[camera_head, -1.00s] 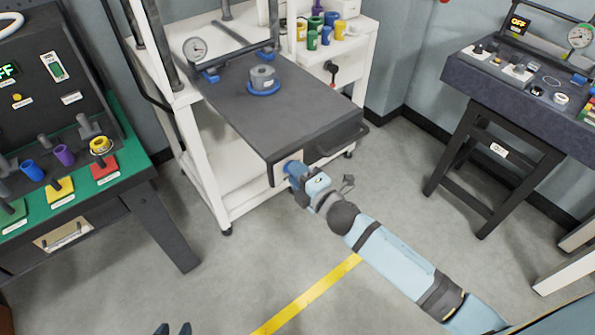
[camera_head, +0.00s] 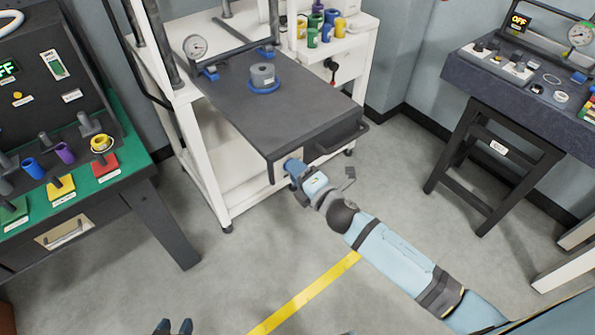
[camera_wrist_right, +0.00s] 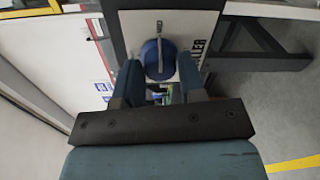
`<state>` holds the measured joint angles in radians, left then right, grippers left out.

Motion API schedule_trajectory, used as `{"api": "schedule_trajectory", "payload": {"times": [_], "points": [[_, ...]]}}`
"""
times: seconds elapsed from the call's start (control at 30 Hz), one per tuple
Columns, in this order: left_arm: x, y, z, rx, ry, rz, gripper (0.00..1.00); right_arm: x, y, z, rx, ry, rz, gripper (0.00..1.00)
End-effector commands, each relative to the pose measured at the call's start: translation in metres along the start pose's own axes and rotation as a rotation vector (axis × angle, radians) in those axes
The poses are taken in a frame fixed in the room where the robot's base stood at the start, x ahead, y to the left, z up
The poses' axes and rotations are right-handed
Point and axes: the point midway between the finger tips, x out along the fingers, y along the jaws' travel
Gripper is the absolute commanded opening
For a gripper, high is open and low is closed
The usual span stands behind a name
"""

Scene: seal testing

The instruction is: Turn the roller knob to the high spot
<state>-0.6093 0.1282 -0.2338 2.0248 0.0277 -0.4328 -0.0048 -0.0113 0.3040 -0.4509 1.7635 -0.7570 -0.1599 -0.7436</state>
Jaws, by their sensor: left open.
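The roller knob (camera_wrist_right: 153,60) is a round blue knob with a grey bar across it, on the front plate (camera_wrist_right: 188,72) of the press table. Part of the word "ROLLER" shows beside it in the right wrist view. My right gripper (camera_wrist_right: 159,72) has one finger on each side of the knob and appears closed on its sides. In the head view, my right gripper (camera_head: 291,169) meets the table's near corner and mostly hides the knob. My left gripper (camera_head: 173,327) shows only as two parted dark fingertips at the bottom edge, open and empty.
The dark press table (camera_head: 270,110) bears a grey cylinder (camera_head: 262,75) on a blue ring. A black handle (camera_head: 345,140) juts from its front. A green bench (camera_head: 128,178) stands left, a dark bench (camera_head: 510,95) right. The floor between is clear.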

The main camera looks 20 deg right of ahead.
Motion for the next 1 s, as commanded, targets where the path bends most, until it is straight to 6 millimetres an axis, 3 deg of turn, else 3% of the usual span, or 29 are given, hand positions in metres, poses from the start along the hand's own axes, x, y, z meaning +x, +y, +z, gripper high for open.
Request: {"api": "schedule_trajectory", "payload": {"times": [0.03,0.1,0.47,1.0], "points": [[0.000,0.000,0.000,0.000,0.000,0.000,0.43,0.000,0.000,0.000,0.000,0.000,0.000,0.49],[0.000,0.000,0.000,0.000,0.000,0.000,0.43,0.000,0.000,0.000,0.000,0.000,0.000,0.58],[0.001,0.000,0.001,0.000,-0.002,-0.001,0.43,-0.008,0.000,0.000,0.001,0.000,0.000,0.58],[0.005,0.000,0.006,-0.008,-0.005,0.002,0.43,-0.117,-0.002,-0.001,0.001,0.000,-0.003,0.58]]}}
